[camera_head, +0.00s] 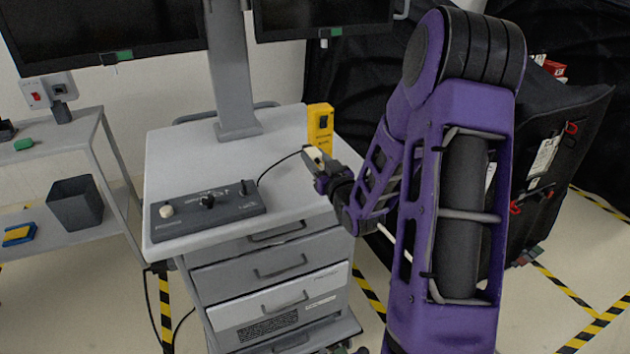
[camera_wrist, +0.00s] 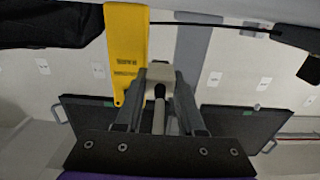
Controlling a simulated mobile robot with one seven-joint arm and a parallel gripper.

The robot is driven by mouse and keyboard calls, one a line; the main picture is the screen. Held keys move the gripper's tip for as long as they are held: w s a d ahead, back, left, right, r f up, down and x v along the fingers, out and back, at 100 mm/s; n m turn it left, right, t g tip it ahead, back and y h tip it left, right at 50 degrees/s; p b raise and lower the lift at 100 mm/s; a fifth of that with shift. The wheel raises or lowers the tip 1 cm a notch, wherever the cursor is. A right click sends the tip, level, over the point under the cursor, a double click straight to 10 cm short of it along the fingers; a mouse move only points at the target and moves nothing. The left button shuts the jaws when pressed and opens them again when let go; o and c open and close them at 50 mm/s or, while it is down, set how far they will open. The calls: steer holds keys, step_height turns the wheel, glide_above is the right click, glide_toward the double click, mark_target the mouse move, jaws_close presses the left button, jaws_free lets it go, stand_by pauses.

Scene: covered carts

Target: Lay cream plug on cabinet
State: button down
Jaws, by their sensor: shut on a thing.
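The cream plug (camera_head: 312,153) is between the fingertips of my gripper (camera_head: 318,163), which is shut on it. The wrist view also shows the plug (camera_wrist: 160,73) between the fingers (camera_wrist: 159,92). The cabinet (camera_head: 185,145) is a grey drawer cart with a light flat top. My gripper is over or near the right edge of that top; I cannot tell the exact height of the plug. A thin black cable runs from near the plug to the dark control box (camera_head: 207,212) on the cabinet top. The fingers partly hide the plug.
A yellow device (camera_head: 320,127) stands at the top's right edge, close behind my gripper. A grey post (camera_head: 232,70) carrying monitors (camera_head: 100,35) rises from the back. The top's middle and left back are clear. A black covered cart (camera_head: 560,110) stands right.

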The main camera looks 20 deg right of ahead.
steer(key=shift+f, duration=3.15)
steer(key=shift+f+b, duration=0.15)
steer(key=shift+b, duration=0.25)
steer(key=c, duration=1)
jaws_free()
steer(key=o, duration=0.5)
